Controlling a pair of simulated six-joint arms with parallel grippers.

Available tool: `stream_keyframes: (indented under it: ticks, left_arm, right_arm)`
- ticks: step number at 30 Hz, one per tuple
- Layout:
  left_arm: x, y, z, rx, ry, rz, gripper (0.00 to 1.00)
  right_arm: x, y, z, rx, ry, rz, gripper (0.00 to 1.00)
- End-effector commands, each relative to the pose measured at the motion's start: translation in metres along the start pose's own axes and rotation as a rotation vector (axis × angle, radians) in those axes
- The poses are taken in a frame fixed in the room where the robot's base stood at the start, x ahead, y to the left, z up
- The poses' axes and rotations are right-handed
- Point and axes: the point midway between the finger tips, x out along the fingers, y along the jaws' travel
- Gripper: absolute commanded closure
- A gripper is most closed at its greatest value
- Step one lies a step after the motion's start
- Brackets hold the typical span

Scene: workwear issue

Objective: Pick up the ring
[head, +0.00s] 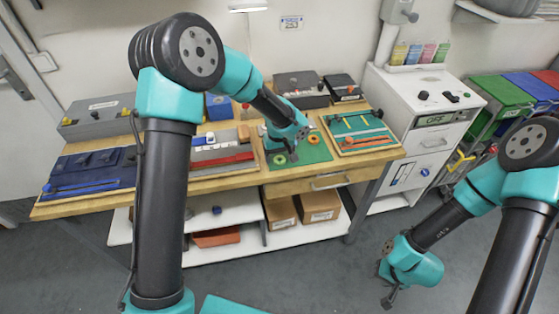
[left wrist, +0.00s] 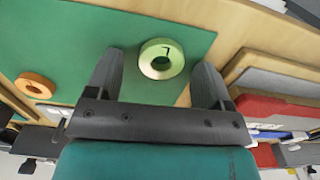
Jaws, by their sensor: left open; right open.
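A pale yellow-green ring (head: 278,160) lies flat on a green mat (head: 310,156) on the workbench. In the left wrist view this ring (left wrist: 162,73) has a dark mark and lies between and beyond my left gripper's fingertips. An orange ring (head: 313,139) lies further right on the mat; it shows at the left of the left wrist view (left wrist: 36,88). My left gripper (head: 291,156) is open and empty over the mat beside the yellow-green ring. My right gripper (head: 387,294) is open, low in front of the bench and far from the rings.
A board with a red strip (head: 222,161) lies left of the mat. A tray with green and orange tools (head: 356,130) lies right of it. Grey cases (head: 300,90) stand behind. A white cabinet (head: 420,108) stands right of the bench. The mat's front part is clear.

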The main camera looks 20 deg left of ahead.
Motion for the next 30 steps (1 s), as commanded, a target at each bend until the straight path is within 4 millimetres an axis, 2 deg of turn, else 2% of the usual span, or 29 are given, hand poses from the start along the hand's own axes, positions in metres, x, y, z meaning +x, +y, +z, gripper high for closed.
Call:
stream_keyframes:
  ticks: [11,27,30]
  left_arm:
    - [-0.0003,0.0000,0.0001,0.000,0.000,0.000,0.27]
    - [-0.0003,0.0000,0.0001,0.000,0.000,0.000,0.78]
    - [-0.0004,0.0000,0.0001,0.000,0.000,0.000,0.78]
  right_arm:
    - [0.0000,0.0000,0.0000,0.000,0.000,0.000,0.57]
    - [0.0000,0.0000,0.0000,0.000,0.000,0.000,0.57]
    - [0.0000,0.0000,0.0000,0.000,0.000,0.000,0.57]
